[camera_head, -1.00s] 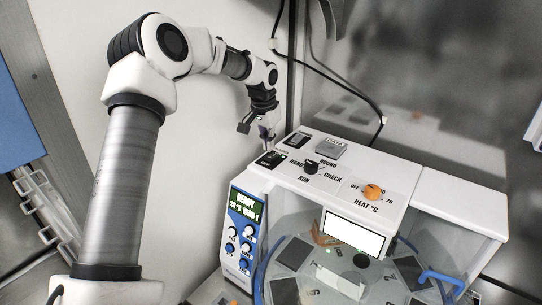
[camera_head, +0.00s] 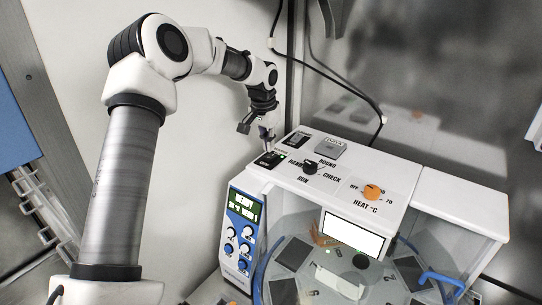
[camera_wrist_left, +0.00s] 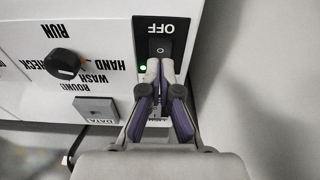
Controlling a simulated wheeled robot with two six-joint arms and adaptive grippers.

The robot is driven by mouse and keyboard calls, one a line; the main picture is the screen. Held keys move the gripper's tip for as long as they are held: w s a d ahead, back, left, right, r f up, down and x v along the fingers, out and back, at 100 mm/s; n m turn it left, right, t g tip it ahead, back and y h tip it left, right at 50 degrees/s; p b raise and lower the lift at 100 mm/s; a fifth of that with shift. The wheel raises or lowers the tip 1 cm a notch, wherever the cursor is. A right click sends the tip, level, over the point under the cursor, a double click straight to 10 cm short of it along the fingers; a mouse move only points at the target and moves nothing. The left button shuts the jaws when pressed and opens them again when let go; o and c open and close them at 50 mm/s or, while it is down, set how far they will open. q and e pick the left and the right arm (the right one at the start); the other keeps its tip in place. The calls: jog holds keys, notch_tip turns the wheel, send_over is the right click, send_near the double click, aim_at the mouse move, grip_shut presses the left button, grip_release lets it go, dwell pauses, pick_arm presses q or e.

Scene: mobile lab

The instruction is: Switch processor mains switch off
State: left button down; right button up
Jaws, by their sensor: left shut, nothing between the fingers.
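The processor (camera_head: 310,165) is a white box with labelled knobs on its sloping top. Its black mains switch (camera_head: 268,160) sits at the top's left end. In the left wrist view the mains switch (camera_wrist_left: 160,48) shows a black rocker below the word OFF, with a lit green lamp (camera_wrist_left: 143,69) beside it. My left gripper (camera_head: 266,148) is shut and empty, pointing down at the switch. In the left wrist view its fingertips (camera_wrist_left: 160,68) cover the rocker's end away from OFF; whether they touch it I cannot tell. My right gripper is not in view.
A black selector knob (camera_head: 310,167), an orange heat knob (camera_head: 372,192) and a grey DATA button (camera_head: 333,146) stand near the switch. A display panel (camera_head: 241,230) is on the front left. A wall and hanging black cables (camera_head: 345,82) are behind.

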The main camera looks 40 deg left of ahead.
aim_at(269, 157)
pick_arm(q)
jog(key=shift+f+b, duration=0.55)
jog(key=shift+f, duration=0.9)
dwell(0.5)
notch_tip(269, 157, up, 3)
jog(key=p, duration=0.2)
jog(key=shift+p, duration=0.35)
jog(key=shift+r, duration=2.05)
